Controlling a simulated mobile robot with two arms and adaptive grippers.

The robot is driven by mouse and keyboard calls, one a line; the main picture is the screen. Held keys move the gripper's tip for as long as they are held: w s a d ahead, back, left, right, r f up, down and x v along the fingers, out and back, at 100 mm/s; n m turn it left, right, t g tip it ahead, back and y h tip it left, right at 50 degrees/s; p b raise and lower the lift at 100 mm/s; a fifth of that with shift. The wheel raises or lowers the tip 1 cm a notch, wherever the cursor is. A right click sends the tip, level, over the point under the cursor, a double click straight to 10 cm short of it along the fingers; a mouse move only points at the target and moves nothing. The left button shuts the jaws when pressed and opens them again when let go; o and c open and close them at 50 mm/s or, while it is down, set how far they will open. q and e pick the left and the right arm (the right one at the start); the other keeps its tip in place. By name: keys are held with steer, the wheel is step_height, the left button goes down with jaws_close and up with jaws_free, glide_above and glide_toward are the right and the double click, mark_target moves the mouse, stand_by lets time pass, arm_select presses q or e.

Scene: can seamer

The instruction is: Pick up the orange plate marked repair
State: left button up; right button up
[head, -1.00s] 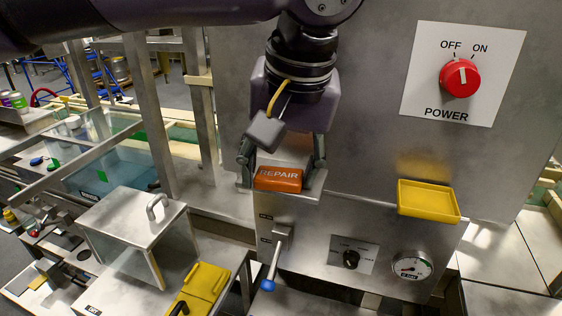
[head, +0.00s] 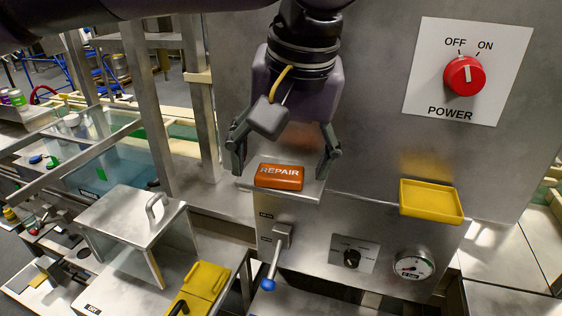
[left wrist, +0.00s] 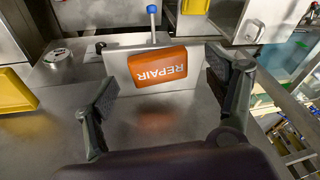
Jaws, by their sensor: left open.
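The orange plate marked REPAIR (head: 279,177) lies on a small metal ledge (head: 308,192) at the front of the machine. It also shows in the left wrist view (left wrist: 158,67), its lettering upside down. My left gripper (head: 286,166) is open above and behind the plate, with one finger to each side. In the left wrist view my left gripper (left wrist: 160,85) has its fingers wide apart, and a gap shows between each finger and the plate. My right gripper is not in view.
A yellow tray (head: 431,201) sits to the right on the machine. A red power knob (head: 464,76) is on the wall panel. A blue-tipped lever (head: 275,262) hangs below the ledge. A metal-lidded clear box (head: 131,217) and a yellow lid (head: 204,283) are at lower left.

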arm_select(q)
steer(key=v, duration=1.1)
steer(key=shift+s, duration=0.1)
steer(key=shift+c, duration=0.4)
